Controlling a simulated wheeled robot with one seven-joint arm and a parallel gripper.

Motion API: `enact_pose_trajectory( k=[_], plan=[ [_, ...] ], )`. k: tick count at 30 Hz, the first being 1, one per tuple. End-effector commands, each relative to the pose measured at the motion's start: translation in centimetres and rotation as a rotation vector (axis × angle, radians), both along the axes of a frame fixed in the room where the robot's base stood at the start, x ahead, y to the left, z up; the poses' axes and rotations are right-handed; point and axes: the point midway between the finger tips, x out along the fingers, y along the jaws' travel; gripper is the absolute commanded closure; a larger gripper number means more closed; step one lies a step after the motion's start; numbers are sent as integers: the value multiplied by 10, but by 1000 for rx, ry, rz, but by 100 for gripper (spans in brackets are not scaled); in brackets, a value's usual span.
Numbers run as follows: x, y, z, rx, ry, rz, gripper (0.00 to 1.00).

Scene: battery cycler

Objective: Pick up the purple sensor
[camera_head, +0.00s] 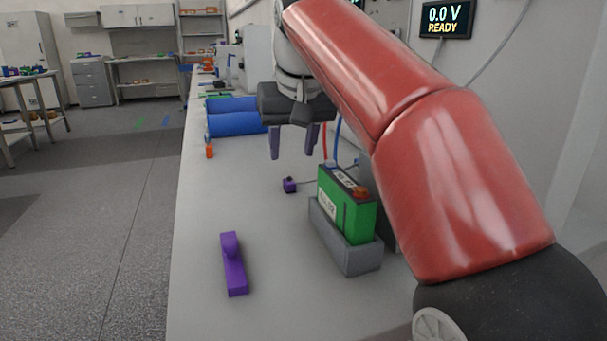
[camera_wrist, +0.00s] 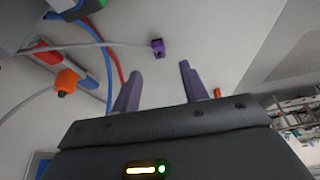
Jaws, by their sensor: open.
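The purple sensor (camera_head: 290,185) is a small cube on the white bench, left of the green battery, with a thin grey cable running from it. In the wrist view the purple sensor (camera_wrist: 158,47) lies beyond the fingertips, roughly in line with the gap between them. My gripper (camera_head: 293,143) is open and empty above the bench, its two purple-grey fingers pointing down, behind and above the sensor in the head view. The fingers also show in the wrist view (camera_wrist: 158,75), spread apart.
A green battery (camera_head: 335,199) stands in a grey holder (camera_head: 349,258) close to the sensor's right. A longer purple object (camera_head: 233,266) lies at the front left. Red and blue cables hang near the gripper.

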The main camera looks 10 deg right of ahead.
Motion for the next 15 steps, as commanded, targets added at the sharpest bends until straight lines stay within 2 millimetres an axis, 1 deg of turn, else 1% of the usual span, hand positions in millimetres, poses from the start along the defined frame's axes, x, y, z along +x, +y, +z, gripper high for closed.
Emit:
enact_pose_trajectory(
  k=[2,11,15],
  plan=[
    [1,1,-4,0,1,1,56],
    [14,3,-37,-1,2,1,56],
    [22,4,-58,0,3,1,56]
  ],
)
